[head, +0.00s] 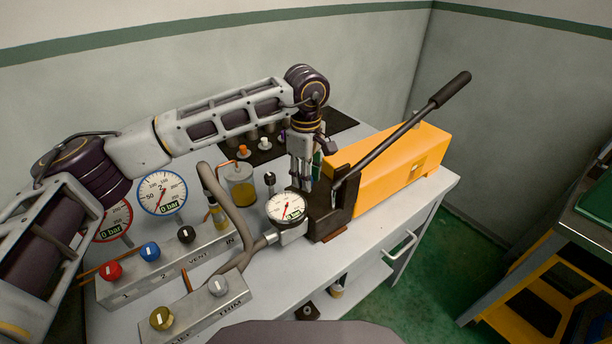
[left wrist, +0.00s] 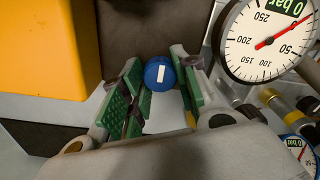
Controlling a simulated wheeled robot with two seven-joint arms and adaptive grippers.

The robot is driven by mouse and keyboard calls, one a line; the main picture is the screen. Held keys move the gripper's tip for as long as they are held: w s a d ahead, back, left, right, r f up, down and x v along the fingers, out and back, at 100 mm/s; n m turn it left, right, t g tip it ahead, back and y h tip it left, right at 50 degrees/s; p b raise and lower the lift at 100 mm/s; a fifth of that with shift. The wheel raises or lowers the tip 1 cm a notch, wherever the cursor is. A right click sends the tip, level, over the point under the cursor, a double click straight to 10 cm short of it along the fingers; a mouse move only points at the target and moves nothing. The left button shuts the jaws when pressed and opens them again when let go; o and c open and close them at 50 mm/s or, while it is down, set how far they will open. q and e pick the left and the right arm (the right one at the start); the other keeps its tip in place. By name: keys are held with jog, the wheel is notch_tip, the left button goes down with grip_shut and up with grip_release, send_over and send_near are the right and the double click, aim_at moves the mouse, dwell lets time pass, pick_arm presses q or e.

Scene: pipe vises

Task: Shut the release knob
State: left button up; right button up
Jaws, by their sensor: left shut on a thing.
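The release knob (left wrist: 160,73) is round and blue with a white bar, and shows in the left wrist view beside the dark pump block. The white bar stands nearly upright in that picture. My left gripper (left wrist: 163,88) has its green finger pads on either side of the knob and is shut on it. In the head view my left gripper (head: 308,172) points down behind the dark block of the orange hand pump (head: 400,165). The knob is hidden there. My right gripper is not in view.
The pump's dial gauge (head: 287,207) reads 0 bar, close to my left gripper. The pump's long black lever (head: 400,130) rises to the right. A valve block (head: 165,265) with red, blue and black knobs stands at left. A second block (head: 200,310) is at the front.

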pick_arm(q)
jog(key=o, duration=1)
jog(key=shift+o, duration=0.2)
notch_tip(320, 180, up, 12)
dwell(0.4)
jog(key=shift+d, duration=0.1)
